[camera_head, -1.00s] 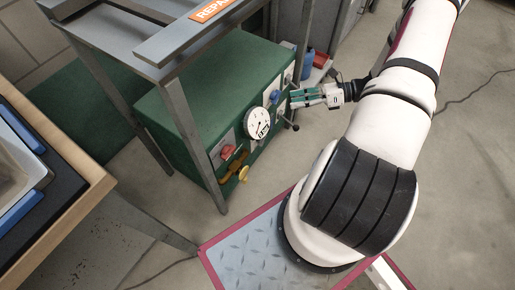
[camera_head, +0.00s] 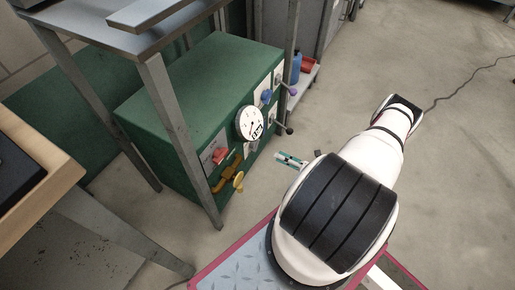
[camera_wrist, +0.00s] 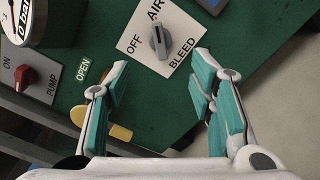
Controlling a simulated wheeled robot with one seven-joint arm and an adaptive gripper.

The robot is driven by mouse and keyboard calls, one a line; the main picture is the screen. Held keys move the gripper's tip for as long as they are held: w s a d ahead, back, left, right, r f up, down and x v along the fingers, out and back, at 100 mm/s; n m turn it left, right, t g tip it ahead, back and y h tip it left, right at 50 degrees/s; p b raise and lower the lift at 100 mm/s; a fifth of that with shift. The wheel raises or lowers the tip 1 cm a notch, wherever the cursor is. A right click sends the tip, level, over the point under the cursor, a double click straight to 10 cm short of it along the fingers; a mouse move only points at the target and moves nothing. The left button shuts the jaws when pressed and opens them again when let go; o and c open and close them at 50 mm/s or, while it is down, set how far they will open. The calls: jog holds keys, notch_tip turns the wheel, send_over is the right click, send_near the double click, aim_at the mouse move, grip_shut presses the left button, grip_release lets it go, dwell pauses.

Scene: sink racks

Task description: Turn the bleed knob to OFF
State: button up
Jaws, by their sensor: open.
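The bleed knob (camera_wrist: 158,41) is a small grey bar knob on a white plate in the wrist view. The plate carries the words OFF, AIR and BLEED. The bar lies roughly up and down in the picture, one end towards AIR; OFF is printed to its left and BLEED to its right. My gripper (camera_wrist: 160,65) is open and empty, its teal-padded fingers apart on either side below the plate, not touching the knob. In the head view my gripper (camera_head: 291,160) is in front of the green cabinet (camera_head: 205,85), low and right of the gauge.
A grey table leg (camera_head: 178,140) stands before the cabinet.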

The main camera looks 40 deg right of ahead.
aim_at(255, 145)
jog(key=b+x, duration=0.2)
jog(key=x, duration=0.8)
jog(key=shift+w, duration=0.3)
jog(key=shift+c, duration=0.4)
jog(key=c, duration=1.1)
